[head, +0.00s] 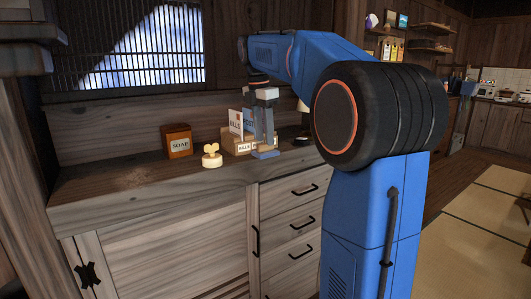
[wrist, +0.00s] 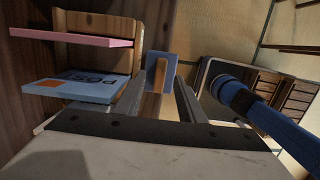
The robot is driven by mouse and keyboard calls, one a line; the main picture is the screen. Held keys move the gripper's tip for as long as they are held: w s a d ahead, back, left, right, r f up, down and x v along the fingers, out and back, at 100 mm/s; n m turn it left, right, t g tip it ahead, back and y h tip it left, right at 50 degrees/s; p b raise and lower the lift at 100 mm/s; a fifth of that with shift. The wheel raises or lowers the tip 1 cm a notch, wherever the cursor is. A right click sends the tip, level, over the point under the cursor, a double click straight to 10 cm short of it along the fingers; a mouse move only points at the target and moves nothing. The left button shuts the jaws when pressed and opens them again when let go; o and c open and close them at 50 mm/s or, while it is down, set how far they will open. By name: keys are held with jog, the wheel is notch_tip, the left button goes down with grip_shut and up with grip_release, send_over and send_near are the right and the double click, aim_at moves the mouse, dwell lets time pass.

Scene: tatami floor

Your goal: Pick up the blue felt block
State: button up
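The blue felt block (head: 266,155) lies on the wooden counter, just in front of the letter box. In the wrist view the blue block (wrist: 151,68) shows beyond my fingertips, with a wooden grip (wrist: 162,74) on top of it. My gripper (head: 264,138) points down right over the block. In the wrist view my gripper (wrist: 163,88) has its two fingers apart, one on each side of the wooden grip, with a gap visible. Whether either finger touches the grip cannot be told.
A yellow-topped, pale-based small object (head: 212,155) and a SOAP box (head: 179,141) stand to the left. The counter (head: 120,185) is clear further left; its front edge is close to the block.

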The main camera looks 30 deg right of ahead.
jog(key=shift+d+f, duration=0.1)
jog(key=shift+f, duration=1)
grip_shut()
notch_tip(320, 180, up, 10)
